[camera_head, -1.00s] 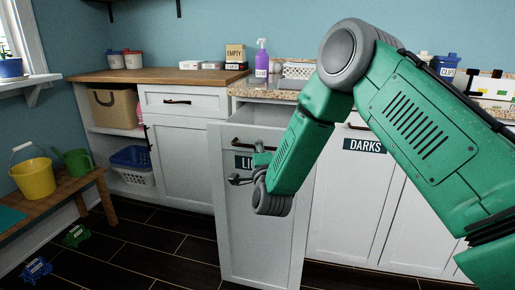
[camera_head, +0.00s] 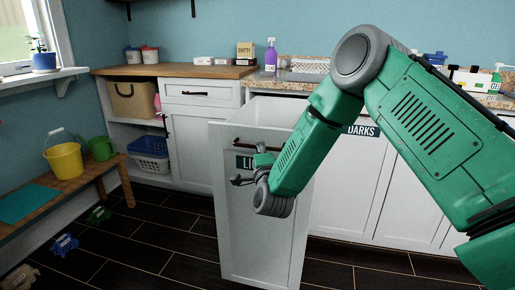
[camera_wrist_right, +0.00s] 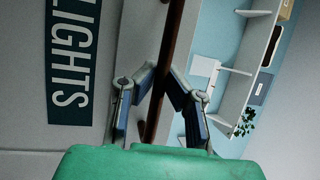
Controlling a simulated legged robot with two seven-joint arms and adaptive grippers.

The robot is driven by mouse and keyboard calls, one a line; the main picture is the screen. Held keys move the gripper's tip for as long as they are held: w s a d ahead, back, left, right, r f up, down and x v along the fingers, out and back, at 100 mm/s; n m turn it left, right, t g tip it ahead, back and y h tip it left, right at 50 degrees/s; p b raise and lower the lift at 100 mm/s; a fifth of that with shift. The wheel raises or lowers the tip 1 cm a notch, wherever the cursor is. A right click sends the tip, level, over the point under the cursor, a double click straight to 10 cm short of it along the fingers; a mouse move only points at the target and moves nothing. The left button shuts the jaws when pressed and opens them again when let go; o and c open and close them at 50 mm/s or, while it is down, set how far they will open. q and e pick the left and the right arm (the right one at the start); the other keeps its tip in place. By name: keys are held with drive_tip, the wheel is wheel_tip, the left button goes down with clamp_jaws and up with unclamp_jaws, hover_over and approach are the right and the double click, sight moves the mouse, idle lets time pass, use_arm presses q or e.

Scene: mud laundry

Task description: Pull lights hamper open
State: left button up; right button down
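The lights hamper (camera_head: 262,235) is a tall white pull-out front standing well out from the cabinet row, with its open top (camera_head: 272,110) showing. Its label is partly hidden by my arm in the head view; the label (camera_wrist_right: 70,60) reads LIGHTS in the wrist view. A dark bar handle (camera_head: 243,144) runs across the front above the label. My right gripper (camera_head: 252,164) is at this handle. In the wrist view the bar (camera_wrist_right: 160,105) passes between the fingers of my right gripper (camera_wrist_right: 160,83), whose tips close in on it. My left gripper is out of view.
The closed DARKS front (camera_head: 350,190) is to the right, under the granite counter. A wooden bench (camera_head: 75,180) with a yellow bucket (camera_head: 65,160) stands at left. Small toys, one blue (camera_head: 65,244), lie on the dark floor (camera_head: 150,240).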

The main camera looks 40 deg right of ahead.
drive_tip(key=shift+s+d+f, duration=0.1)
drive_tip(key=shift+d+f, duration=0.15)
drive_tip(key=shift+f, duration=0.05)
drive_tip(key=c, duration=1.6)
unclamp_jaws()
drive_tip(key=shift+d, duration=0.15)
drive_tip(key=shift+s, duration=0.1)
drive_tip(key=v, duration=1.1)
drive_tip(key=shift+s+a, duration=0.2)
drive_tip(key=shift+s, duration=0.1)
drive_tip(key=shift+f, duration=0.1)
